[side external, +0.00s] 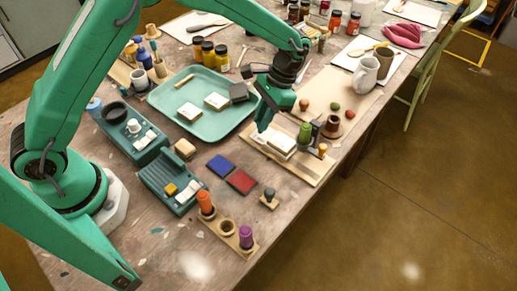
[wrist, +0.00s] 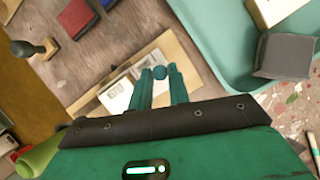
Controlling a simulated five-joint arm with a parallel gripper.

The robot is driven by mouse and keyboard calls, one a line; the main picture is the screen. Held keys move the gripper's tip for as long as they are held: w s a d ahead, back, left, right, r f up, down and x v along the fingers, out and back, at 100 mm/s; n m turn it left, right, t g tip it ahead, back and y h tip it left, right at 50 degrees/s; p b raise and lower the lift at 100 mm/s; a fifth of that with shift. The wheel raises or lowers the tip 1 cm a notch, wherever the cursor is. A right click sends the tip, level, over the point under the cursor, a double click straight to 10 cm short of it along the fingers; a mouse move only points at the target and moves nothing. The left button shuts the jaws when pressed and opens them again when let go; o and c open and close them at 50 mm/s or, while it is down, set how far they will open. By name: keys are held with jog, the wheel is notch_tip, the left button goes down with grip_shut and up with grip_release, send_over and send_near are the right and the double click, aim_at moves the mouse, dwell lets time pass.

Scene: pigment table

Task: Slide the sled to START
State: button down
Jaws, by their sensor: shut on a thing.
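My gripper (side external: 266,122) reaches down at the upper left end of a pale wooden board (side external: 312,176). A sled (side external: 283,142), seen as a whitish block, sits on that board just right of my fingers. In the wrist view my gripper (wrist: 160,86) is shut on a small round teal knob (wrist: 160,72), which looks like the sled's. The fingers hide part of the sled and board. I cannot clearly read a START mark.
A teal tray (side external: 208,132) with pale blocks and a grey block (side external: 238,92) lies left of the board. Blue (side external: 221,165) and red (side external: 241,181) pads and a dark stamp (side external: 269,196) lie in front.

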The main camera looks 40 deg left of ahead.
aim_at(267, 140)
jog(key=d, duration=0.3)
jog(key=shift+d, duration=0.35)
jog(key=c, duration=1.3)
grip_release()
jog(key=shift+c, duration=0.2)
jog(key=shift+w+r, duration=0.1)
jog(key=shift+r, duration=0.05)
jog(key=v, duration=0.7)
jog(key=shift+d+r, duration=0.2)
jog(key=shift+r, duration=0.05)
